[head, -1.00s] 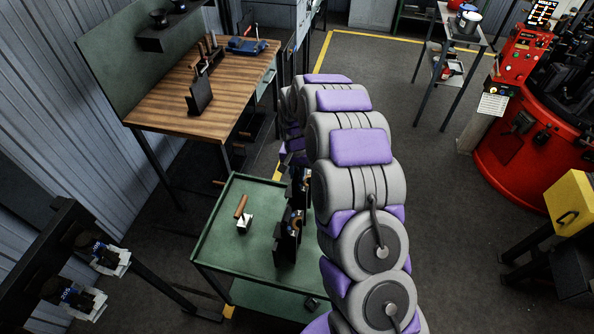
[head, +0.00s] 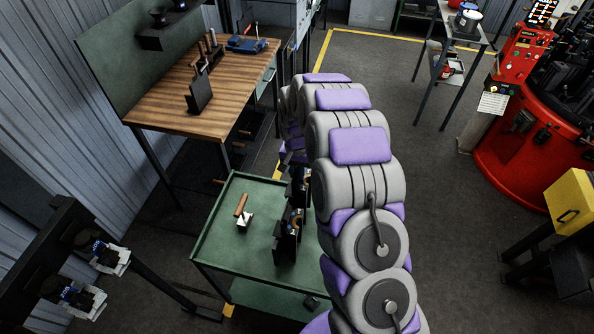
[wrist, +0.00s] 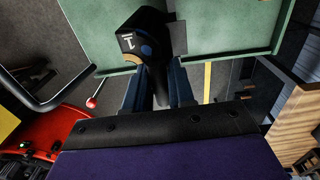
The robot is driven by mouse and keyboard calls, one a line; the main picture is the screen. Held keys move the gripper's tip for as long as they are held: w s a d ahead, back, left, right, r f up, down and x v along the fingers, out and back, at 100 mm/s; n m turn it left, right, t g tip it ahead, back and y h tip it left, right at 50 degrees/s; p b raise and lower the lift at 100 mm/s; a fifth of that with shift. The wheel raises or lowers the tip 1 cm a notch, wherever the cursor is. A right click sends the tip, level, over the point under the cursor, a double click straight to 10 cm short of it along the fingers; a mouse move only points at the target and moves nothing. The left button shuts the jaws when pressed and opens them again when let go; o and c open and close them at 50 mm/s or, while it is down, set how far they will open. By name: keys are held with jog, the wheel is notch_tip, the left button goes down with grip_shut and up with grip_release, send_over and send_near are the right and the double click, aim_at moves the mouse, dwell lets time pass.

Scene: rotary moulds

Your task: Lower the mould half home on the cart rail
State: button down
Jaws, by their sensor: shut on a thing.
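My gripper (wrist: 158,90) shows in the wrist view with its two dark blue fingers shut on the stem of a black mould half (wrist: 150,24). The mould half carries a white "1" mark and a round blue spot. Below it is the green cart (wrist: 225,60). In the head view, dark mould pieces (head: 286,246) stand upright on the cart (head: 222,210), close to my arm. My arm hides part of the gripper and cart there. I cannot tell whether the held half touches the rail.
A wooden-handled tool (head: 241,206) is on the cart's left part. A wooden bench (head: 165,105) stands behind, with a dark rack (head: 60,250) at lower left. The red rotary machine (head: 500,160) and a yellow box (head: 571,205) are at right. Open floor (head: 450,240) lies right of my arm.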

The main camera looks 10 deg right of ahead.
jog(key=shift+f, duration=0.6)
dwell(1.1)
jog(key=c, duration=1.1)
grip_release()
jog(key=shift+s, duration=0.1)
jog(key=shift+o, duration=1.1)
jog(key=shift+f, duration=0.1)
notch_tip(320, 180, up, 17)
jog(key=b, duration=0.1)
jog(key=shift+w+a, duration=0.25)
jog(key=shift+w, duration=0.05)
jog(key=shift+r, duration=0.25)
